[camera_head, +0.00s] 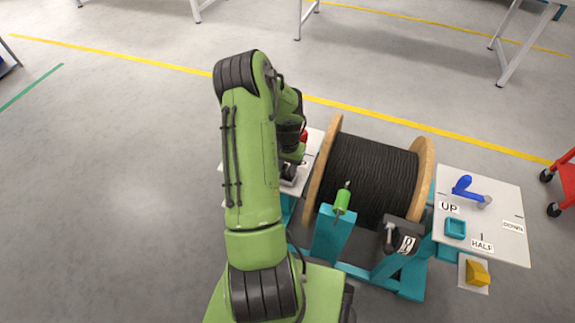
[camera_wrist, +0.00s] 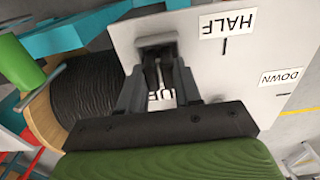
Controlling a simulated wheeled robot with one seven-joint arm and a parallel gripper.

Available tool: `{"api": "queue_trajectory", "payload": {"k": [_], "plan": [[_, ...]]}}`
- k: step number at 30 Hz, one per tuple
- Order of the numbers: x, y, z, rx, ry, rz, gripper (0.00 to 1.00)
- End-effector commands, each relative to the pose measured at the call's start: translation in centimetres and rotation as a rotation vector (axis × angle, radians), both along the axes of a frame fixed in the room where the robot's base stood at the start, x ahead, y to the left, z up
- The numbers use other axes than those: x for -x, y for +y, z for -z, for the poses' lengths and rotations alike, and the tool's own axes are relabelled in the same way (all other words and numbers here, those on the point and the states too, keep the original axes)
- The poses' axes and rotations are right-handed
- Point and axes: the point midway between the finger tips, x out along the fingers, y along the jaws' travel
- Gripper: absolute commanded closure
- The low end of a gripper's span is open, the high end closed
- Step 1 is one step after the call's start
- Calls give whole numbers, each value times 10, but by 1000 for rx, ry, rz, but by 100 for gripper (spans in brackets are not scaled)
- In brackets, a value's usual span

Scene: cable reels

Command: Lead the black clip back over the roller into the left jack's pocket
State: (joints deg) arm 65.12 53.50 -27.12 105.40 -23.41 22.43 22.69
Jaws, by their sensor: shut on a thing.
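In the wrist view my gripper (camera_wrist: 159,78) is shut on a small dark piece, seemingly the black clip (camera_wrist: 153,72), between its fingers. It is over the pale board of the left jack (camera_wrist: 265,35), at a dark square frame (camera_wrist: 157,41) that looks like the pocket. I cannot tell whether the clip is inside the frame or just above it. In the head view my arm hides most of this board (camera_head: 315,143) and the clip. The green roller (camera_head: 342,200) stands on a teal post in front of the reel, apart from my gripper.
The wooden reel (camera_head: 370,175) of black cable stands right of my arm. Beyond it, the right board (camera_head: 505,200) carries a blue lever (camera_head: 463,187) and a teal pocket (camera_head: 455,228). A yellow block (camera_head: 477,271) sits near its front. Floor on the left is clear.

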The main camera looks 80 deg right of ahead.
Motion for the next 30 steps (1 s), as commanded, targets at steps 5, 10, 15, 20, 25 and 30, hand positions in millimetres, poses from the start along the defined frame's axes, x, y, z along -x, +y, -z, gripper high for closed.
{"api": "queue_trajectory", "payload": {"k": [5,10,15,20,25,30], "plan": [[0,0,4,1,0,0,98],[0,0,4,1,0,0,64],[0,0,3,1,0,0,38],[0,0,4,1,0,0,37],[0,-1,-2,2,-1,0,37],[0,-1,-40,6,-1,0,37]]}}
